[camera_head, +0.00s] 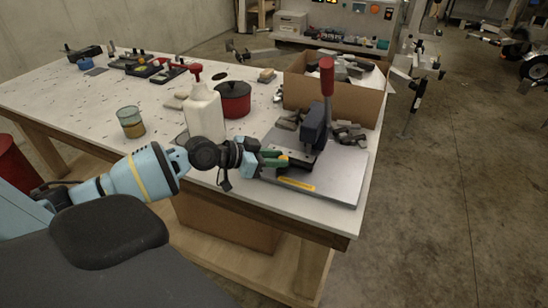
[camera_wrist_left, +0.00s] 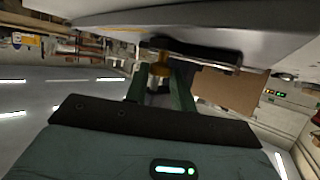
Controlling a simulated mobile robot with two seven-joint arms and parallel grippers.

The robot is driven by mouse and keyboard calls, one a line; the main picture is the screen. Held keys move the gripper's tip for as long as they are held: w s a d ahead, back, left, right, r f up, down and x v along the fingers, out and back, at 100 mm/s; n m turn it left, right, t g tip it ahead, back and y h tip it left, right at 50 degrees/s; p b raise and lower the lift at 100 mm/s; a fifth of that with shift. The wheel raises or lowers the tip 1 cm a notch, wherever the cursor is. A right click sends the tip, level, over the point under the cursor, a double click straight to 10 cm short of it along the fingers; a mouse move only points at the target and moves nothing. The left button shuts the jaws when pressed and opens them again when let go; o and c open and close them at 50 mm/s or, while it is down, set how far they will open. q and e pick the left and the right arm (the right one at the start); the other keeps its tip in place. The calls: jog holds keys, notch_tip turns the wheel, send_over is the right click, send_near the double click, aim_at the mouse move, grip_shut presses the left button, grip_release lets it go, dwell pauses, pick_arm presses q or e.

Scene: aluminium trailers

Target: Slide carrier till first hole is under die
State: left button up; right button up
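A press with a dark body (camera_head: 314,127) and a red handle (camera_head: 327,76) stands on a grey metal plate (camera_head: 340,182) at the table's front right corner. My left gripper (camera_head: 277,158) reaches in from the left, low at the foot of the press. In the left wrist view its two green fingers (camera_wrist_left: 161,82) close around a brass-coloured knob (camera_wrist_left: 160,67). A dark bar (camera_wrist_left: 200,52), seemingly the carrier, lies behind the knob. The die and the carrier's holes cannot be made out. My right gripper is not in view.
A yellow strip (camera_head: 296,184) lies on the plate's front part. A white bottle (camera_head: 204,115), a red pot (camera_head: 233,98) and a glass jar (camera_head: 130,122) stand left of the press. A cardboard box (camera_head: 345,102) of metal parts stands behind it.

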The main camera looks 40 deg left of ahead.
pick_arm(q)
jog(key=o, duration=0.4)
jog(key=shift+s+a+r, duration=0.1)
jog(key=shift+s+a, duration=0.15)
jog(key=shift+s, duration=0.1)
jog(key=v, duration=0.5)
jog(key=shift+b, duration=0.3)
jog(key=shift+v, duration=0.95)
jog(key=shift+r, duration=0.1)
